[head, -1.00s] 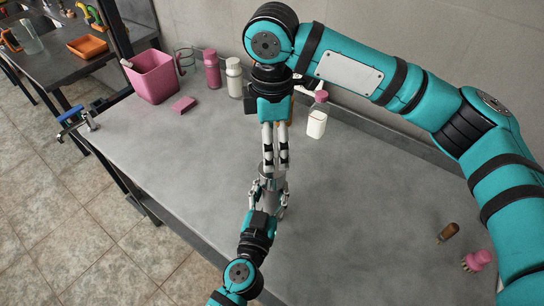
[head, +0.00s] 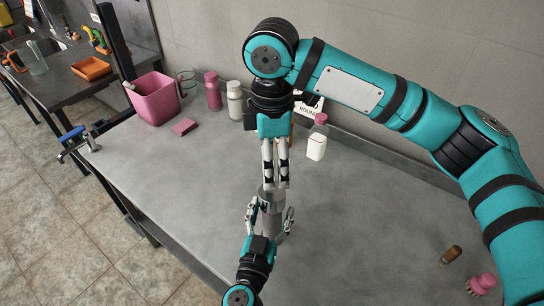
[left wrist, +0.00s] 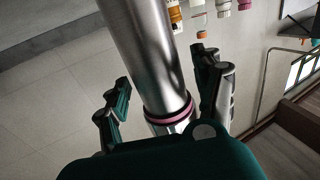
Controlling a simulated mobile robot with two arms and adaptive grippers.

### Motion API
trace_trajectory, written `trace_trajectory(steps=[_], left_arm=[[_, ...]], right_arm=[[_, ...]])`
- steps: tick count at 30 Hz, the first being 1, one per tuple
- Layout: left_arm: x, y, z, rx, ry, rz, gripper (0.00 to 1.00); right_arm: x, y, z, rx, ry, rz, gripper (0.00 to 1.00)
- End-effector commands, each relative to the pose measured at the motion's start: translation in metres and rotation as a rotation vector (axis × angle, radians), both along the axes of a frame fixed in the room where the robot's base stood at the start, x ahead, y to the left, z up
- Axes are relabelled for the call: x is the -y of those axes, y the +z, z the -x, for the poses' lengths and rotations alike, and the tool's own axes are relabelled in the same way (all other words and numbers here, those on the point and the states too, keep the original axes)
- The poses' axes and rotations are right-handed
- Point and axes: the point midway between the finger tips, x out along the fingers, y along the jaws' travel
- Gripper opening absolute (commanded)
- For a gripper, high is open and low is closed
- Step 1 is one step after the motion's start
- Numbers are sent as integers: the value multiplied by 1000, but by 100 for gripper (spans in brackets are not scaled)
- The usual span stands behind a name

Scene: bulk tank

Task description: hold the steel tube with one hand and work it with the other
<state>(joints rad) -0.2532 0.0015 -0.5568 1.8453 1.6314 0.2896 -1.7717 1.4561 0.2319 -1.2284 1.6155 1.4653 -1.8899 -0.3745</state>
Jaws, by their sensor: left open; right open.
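The steel tube (head: 270,222) stands roughly upright over the bench, mostly masked by my grippers in the head view. In the left wrist view it is a shiny grey cylinder (left wrist: 143,50) with a pink ring near its lower end. My left gripper (head: 271,212) has its fingers on either side of the tube. In the left wrist view its fingers (left wrist: 165,92) are spread, with visible gaps to the tube. My right gripper (head: 276,186) points down at the tube's upper end, its fingers close together with a narrow gap; contact with the tube is unclear.
A pink bucket (head: 153,98), pink sponge (head: 184,127), pink bottle (head: 212,92) and white bottle (head: 234,101) stand at the back left. A pink-capped bottle (head: 317,145) is behind my right gripper. Two brushes, brown (head: 451,255) and pink (head: 482,284), lie at right. The bench (head: 370,220) between is clear.

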Motion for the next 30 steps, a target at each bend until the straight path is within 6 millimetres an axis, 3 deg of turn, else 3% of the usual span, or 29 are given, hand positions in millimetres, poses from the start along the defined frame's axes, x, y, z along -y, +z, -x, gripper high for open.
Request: trace_trajectory(steps=[5,12,18,30], left_arm=[[-6,-2,22,-4,0,-2,68],[-18,-2,72,-4,-3,-5,68],[-26,-1,103,-4,-2,-2,68],[-29,0,115,-1,0,0,68]], right_arm=[[0,0,0,0,0,0,83],[0,0,0,0,0,0,83],[0,0,0,0,0,0,83],[0,0,0,0,0,0,83]])
